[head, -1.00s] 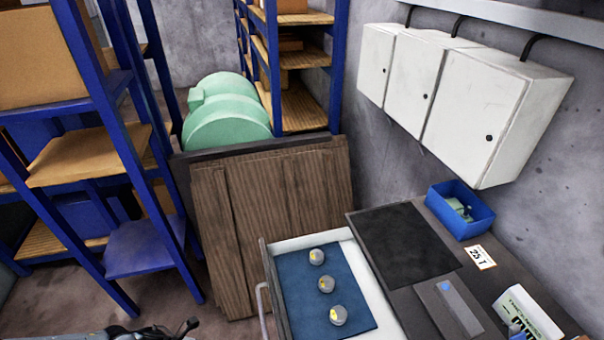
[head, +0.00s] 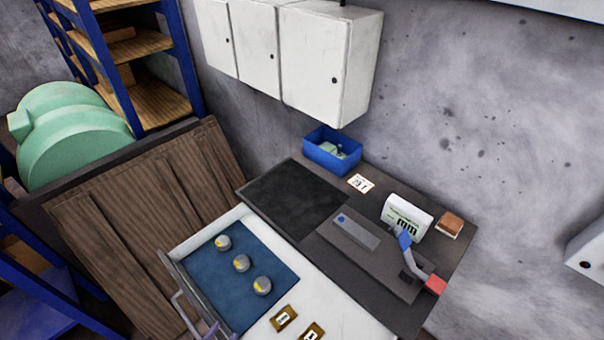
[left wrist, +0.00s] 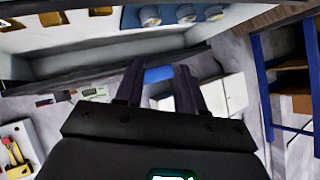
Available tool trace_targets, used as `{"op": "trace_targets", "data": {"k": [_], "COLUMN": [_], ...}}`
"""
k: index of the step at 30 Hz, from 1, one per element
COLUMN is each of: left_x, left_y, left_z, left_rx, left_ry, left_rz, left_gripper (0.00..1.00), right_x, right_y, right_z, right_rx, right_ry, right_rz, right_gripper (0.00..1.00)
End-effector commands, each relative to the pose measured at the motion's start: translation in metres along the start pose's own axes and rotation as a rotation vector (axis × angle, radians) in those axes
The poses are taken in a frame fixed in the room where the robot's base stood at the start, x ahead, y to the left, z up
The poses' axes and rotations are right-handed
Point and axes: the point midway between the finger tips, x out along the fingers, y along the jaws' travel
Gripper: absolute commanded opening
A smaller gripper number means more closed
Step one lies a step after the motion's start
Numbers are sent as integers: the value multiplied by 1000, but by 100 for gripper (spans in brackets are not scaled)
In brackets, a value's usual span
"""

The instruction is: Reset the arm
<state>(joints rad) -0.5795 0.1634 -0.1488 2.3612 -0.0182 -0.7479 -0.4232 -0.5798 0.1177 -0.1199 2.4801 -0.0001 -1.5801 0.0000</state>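My left gripper (head: 212,331) shows only as purplish fingertips at the bottom edge of the head view, close to the drawer handle (head: 183,312). Contact with the handle cannot be told. In the left wrist view the two dark fingers of my left gripper (left wrist: 158,72) stand apart with nothing between them. A grey lever arm (head: 422,268) with a blue part and a red end (head: 436,285) sits on a dark grey plate on the bench, tilted down to the right. No gripper touches it. My right gripper is out of view.
The open white drawer (head: 345,318) has a blue mat (head: 232,296) with three grey-and-yellow round pieces and brass labelled plates. The bench holds a black mat (head: 290,200), a blue bin (head: 322,157), a white box (head: 405,217) and a brown block (head: 449,224). White cabinets (head: 310,65) hang above.

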Motion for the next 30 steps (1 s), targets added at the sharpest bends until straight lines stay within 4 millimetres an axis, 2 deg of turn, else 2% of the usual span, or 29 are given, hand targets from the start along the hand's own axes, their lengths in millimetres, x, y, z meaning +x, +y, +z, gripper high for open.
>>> {"op": "trace_targets", "data": {"k": [5, 14, 15, 17, 23, 30], "left_x": [-27, -76, -88, -95, -124, -167], "left_y": [5, 32, 21, 15, -6, -39], "left_z": [30, 86, 66, 54, 14, -48], "left_rx": [-219, -490, -480, -477, -474, -473], "left_ry": [-283, -719, -706, -705, -704, -704], "left_rz": [71, 124, 126, 126, 127, 127], "left_gripper": [39, 39, 39, 39, 39, 39], "right_x": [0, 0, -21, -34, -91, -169], "right_y": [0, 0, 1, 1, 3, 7], "right_z": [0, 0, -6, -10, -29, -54], "right_rx": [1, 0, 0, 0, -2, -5], "right_ry": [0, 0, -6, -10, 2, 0], "right_rz": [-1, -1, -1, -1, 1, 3], "right_gripper": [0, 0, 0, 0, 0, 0]}}
